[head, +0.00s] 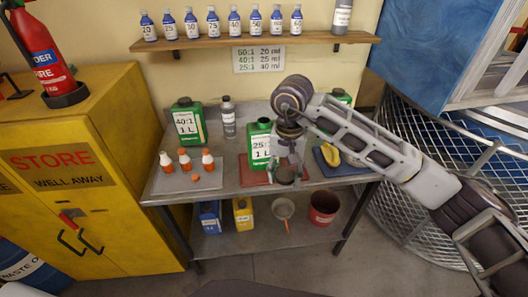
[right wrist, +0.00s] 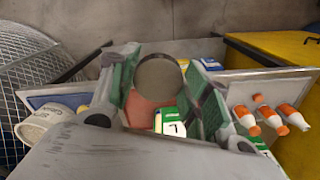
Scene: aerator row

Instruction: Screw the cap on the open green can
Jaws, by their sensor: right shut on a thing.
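The green can (head: 259,146) with the 25:1 label stands upright on a red mat (head: 247,178) on the metal bench. Its top looks dark, and I cannot clearly make out the opening. The right wrist view shows part of a green can with a white label (right wrist: 170,124) beyond my fingers. My right gripper (head: 287,168) is in front of and just right of the can, pointing down. Between its green-padded fingers in the wrist view (right wrist: 160,95) it holds a round grey, cap-like disc (right wrist: 158,76), held apart from the can's top. My left gripper is out of view.
A capped green 40:1 can (head: 187,124) and a grey bottle (head: 228,119) stand at the back left. A blue mat (head: 326,166) holds a yellow thing (head: 331,154). Another green can (head: 341,96) is partly behind my arm.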

